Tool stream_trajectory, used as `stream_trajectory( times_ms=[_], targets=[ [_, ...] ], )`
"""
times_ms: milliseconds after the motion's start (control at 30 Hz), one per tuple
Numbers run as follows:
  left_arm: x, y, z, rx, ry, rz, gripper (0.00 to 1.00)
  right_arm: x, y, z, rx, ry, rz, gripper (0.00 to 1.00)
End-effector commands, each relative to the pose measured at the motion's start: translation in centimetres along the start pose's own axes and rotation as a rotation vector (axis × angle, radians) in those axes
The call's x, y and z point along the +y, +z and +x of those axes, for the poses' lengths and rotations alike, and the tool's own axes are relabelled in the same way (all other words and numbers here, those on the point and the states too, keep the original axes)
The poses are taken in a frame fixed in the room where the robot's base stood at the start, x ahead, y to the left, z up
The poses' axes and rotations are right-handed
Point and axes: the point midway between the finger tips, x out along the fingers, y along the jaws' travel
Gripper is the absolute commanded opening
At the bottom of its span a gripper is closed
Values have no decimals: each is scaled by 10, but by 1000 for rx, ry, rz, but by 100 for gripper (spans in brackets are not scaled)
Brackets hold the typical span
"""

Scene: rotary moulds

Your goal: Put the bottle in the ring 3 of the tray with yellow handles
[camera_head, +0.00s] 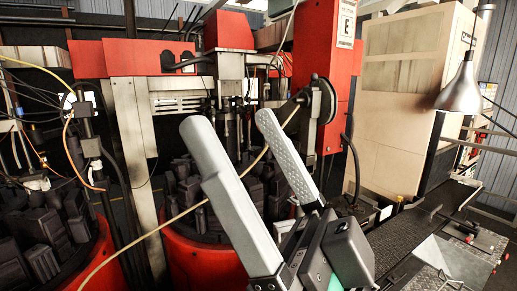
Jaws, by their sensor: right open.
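My right gripper (227,129) is raised in the middle of the head view. Its two long grey fingers are spread apart and point up and to the left, with nothing between them. The finger on the right has a textured inner face. No bottle, no numbered rings and no tray with yellow handles can be made out in this view. My left gripper is not in view.
Behind the gripper stands a red machine frame (132,57) with cables. Red round tubs (196,262) hold dark mould blocks (180,190). A beige cabinet (400,110), a dark walkway (430,225) and a hanging lamp (460,92) are at the right.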

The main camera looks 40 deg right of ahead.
Motion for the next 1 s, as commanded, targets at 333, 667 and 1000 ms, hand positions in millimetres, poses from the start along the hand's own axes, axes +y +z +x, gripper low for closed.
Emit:
stream_trajectory(
  times_ms=[333, 667, 1000],
  targets=[
    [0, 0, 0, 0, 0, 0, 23, 24, 11, -5, -130, 130, -272, 100],
    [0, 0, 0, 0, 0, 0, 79, 24, 11, -4, -130, 129, -268, 100],
    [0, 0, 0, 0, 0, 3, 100, 24, 11, -4, -130, 129, -267, 100]
  ],
)
